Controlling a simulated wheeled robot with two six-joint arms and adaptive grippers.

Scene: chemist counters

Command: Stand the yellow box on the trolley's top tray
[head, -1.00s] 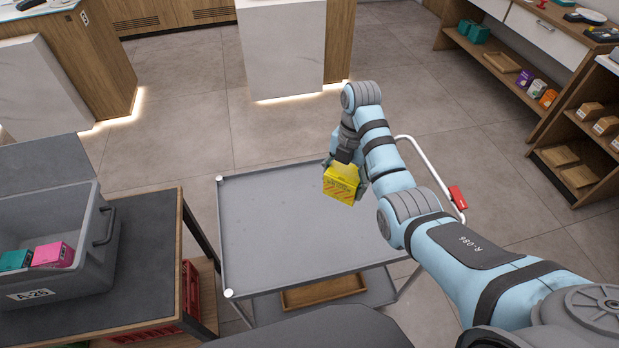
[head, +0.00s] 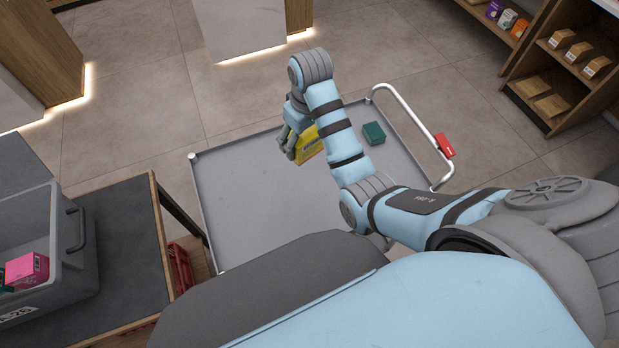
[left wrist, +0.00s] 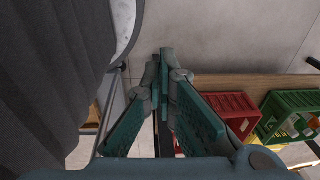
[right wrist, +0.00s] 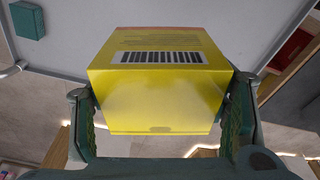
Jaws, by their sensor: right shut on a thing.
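The yellow box (head: 308,146) is in my right gripper (head: 296,143), over the far part of the trolley's grey top tray (head: 245,205). The arm hides part of the box in the head view. In the right wrist view the yellow box (right wrist: 160,85) sits between both fingers, with a barcode on one face. I cannot tell whether its underside touches the tray. My left gripper (left wrist: 163,62) shows only in the left wrist view, its fingertips together with nothing between them.
A dark teal box (head: 373,133) lies on the tray's right part, near the white push handle (head: 415,122). The tray's left and middle are clear. At left, a grey crate (head: 75,280) with a pink box (head: 27,270) stands on a counter. Red (left wrist: 232,108) and green (left wrist: 290,110) crates show in the left wrist view.

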